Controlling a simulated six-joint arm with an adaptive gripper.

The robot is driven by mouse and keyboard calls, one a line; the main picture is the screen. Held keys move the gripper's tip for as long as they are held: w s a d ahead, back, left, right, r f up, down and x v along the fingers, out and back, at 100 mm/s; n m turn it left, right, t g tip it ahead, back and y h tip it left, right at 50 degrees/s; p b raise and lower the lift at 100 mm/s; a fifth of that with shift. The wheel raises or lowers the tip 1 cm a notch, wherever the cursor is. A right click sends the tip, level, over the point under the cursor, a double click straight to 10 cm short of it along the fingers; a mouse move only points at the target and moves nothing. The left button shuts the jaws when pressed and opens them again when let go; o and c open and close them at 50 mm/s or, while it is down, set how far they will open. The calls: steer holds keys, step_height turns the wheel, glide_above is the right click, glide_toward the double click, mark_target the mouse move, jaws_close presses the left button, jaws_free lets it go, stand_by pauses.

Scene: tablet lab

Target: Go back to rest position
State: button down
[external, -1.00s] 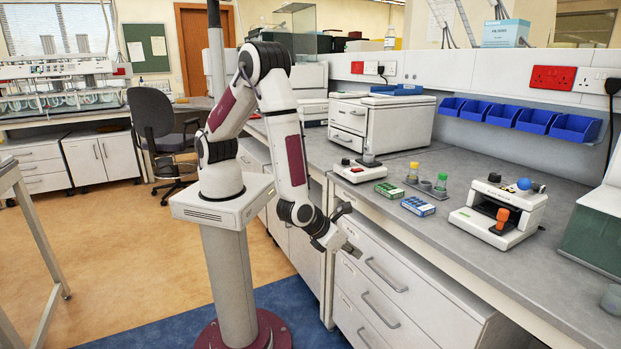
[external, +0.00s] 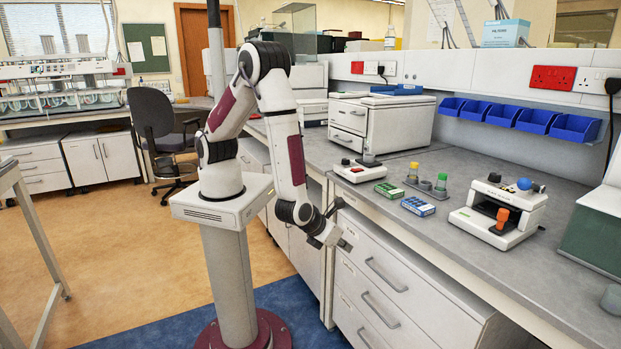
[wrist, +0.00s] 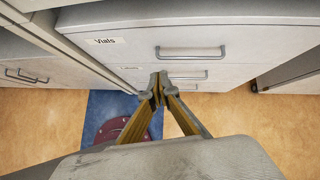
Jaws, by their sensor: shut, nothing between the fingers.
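My gripper (external: 345,244) hangs low in front of the bench drawers in the external view, below the bench top and apart from the things on it. In the wrist view my gripper (wrist: 160,88) has its fingertips together with nothing between them. Behind it are the drawer fronts, one labelled "Vials" (wrist: 104,41), and the floor.
On the bench (external: 470,262) stand a small white device (external: 362,172), a green box (external: 388,189), a blue box (external: 418,206), a rack with capped vials (external: 427,186) and a larger white device (external: 500,214). Drawer handles (external: 385,275) stick out near my gripper. The floor at left is open.

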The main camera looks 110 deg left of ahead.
steer(key=s+a+r+n+h, duration=0.1)
steer(key=s+r+n+h, duration=0.1)
steer(key=s+r+n, duration=0.5)
steer(key=s+a+r+n+h, duration=0.2)
steer(key=s+r+n, duration=0.6)
steer(key=r, duration=0.7)
steer(key=s+a+r+n+h, duration=0.2)
steer(key=s+r+n+h, duration=0.1)
steer(key=s+r+n, duration=0.5)
steer(key=shift+a+r+n+t, duration=0.3)
steer(key=shift+r+n, duration=0.5)
steer(key=shift+r, duration=0.6)
